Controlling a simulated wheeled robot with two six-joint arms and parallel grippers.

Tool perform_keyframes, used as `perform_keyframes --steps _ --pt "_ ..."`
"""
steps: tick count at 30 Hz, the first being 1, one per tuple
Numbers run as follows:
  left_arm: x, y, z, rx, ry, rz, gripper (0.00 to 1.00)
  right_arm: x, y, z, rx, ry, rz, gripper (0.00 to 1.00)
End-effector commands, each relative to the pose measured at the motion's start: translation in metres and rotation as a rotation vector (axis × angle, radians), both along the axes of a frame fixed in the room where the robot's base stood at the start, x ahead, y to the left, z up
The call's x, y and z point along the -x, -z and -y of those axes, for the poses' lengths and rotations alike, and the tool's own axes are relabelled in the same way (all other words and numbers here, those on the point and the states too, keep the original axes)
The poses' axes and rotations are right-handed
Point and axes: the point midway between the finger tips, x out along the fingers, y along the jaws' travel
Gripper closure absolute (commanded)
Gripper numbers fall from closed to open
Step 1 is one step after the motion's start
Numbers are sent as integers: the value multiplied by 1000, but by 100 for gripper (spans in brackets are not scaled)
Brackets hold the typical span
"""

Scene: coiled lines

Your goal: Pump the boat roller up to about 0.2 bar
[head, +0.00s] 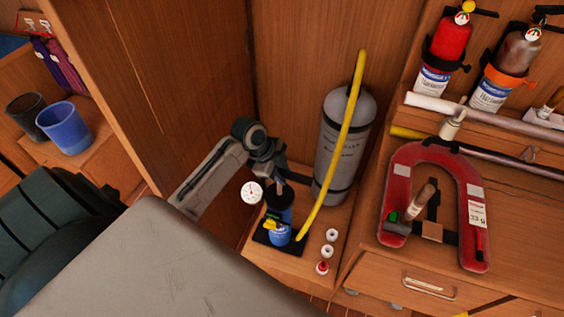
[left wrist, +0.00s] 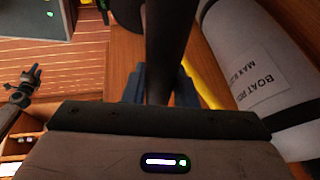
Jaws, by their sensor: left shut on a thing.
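The boat roller (head: 341,150) is a grey cylinder with dark bands, standing upright against the wood panel. Its printed side also shows in the left wrist view (left wrist: 262,75). A yellow hose (head: 345,125) runs from the top of the roller down to the foot of the pump (head: 281,215), a blue and black upright body on a dark base. A round white gauge (head: 251,191) shows beside the pump; its reading is too small to tell. My left gripper (head: 284,180) is at the top of the pump, shut on the dark pump handle (left wrist: 171,45). My right gripper is not seen.
Several small fittings (head: 328,250) lie right of the pump. A red horseshoe buoy (head: 405,190) and fire extinguishers (head: 448,45) are at the right. A grey surface (head: 150,265) fills the front. A blue cup (head: 65,130) stands at the far left.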

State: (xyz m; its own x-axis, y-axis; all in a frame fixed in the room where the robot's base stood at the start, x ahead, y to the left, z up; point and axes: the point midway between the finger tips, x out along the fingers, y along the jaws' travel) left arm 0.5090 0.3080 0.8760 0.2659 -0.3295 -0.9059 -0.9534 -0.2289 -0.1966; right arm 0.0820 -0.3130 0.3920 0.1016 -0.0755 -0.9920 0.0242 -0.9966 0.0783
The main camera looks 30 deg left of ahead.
Motion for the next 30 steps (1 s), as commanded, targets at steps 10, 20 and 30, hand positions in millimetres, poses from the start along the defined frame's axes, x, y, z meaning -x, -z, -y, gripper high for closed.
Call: perform_keyframes --steps 10,20,30 --pt "1 62 1 2 -1 -5 100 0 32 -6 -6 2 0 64" --pt "2 69 1 2 0 -7 100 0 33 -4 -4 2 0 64" --pt "2 68 0 2 0 -6 53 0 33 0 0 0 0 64"
